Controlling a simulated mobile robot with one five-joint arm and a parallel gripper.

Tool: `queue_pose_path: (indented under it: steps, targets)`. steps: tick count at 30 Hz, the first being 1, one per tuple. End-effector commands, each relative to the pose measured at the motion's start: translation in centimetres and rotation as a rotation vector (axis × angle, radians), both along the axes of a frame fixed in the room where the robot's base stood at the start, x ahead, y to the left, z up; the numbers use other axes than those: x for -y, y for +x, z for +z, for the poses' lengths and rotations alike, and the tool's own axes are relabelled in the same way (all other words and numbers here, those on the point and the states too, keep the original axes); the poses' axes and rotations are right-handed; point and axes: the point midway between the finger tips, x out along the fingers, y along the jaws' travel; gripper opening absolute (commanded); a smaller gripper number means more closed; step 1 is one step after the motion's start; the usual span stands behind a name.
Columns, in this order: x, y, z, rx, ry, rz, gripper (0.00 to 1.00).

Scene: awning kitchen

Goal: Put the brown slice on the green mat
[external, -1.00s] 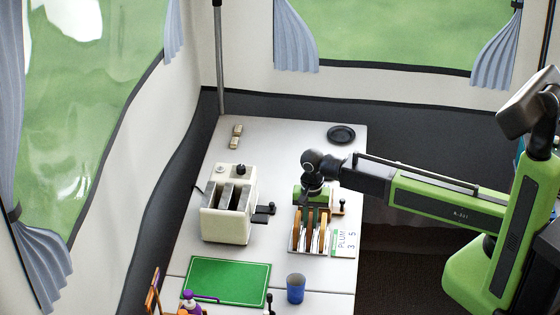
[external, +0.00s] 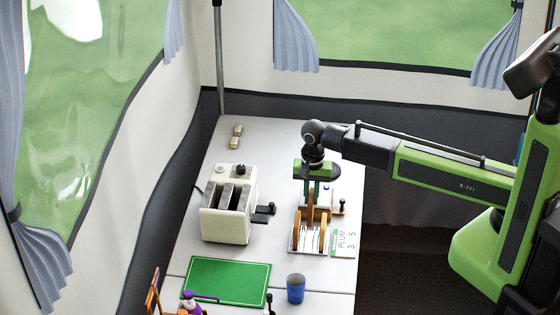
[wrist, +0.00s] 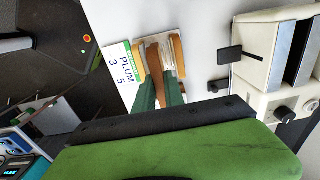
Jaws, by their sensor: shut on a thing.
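The brown slice (external: 311,206) is upright between the fingers of my gripper (external: 312,194), raised above the middle of a slotted rack (external: 308,252). In the wrist view the brown slice (wrist: 154,56) shows between the two green fingers (wrist: 160,92). Its lower end is still close over the rack; whether it is fully clear I cannot tell. Lighter tan slices stand in the rack on either side of it (external: 296,233). The green mat (external: 228,281) lies flat and empty on the table, to the left and nearer the camera.
A cream toaster (external: 230,212) with a black lever stands left of the rack. A blue cup (external: 295,288) stands right of the mat. A card reading PLUM (external: 343,242) lies beside the rack. A purple-topped item (external: 192,302) stands at the mat's front edge.

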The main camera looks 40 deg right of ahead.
Motion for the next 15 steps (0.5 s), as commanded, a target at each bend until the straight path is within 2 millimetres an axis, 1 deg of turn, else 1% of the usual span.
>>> queue_pose_path:
  steps: [2, 11, 13, 14, 15]
  targets:
    - [0.0, 0.0, 0.4, 0.000, 0.000, 0.000, 0.00]
    - [-0.4, 0.1, 5.8, 0.000, 0.000, 0.001, 0.00]
    - [-1.1, 0.4, 7.0, 0.000, 0.000, 0.002, 0.00]
    - [-1.9, 0.7, 7.3, 0.000, 0.000, 0.003, 0.00]
    - [-3.1, 1.1, 7.2, 0.000, 0.000, 0.004, 0.00]
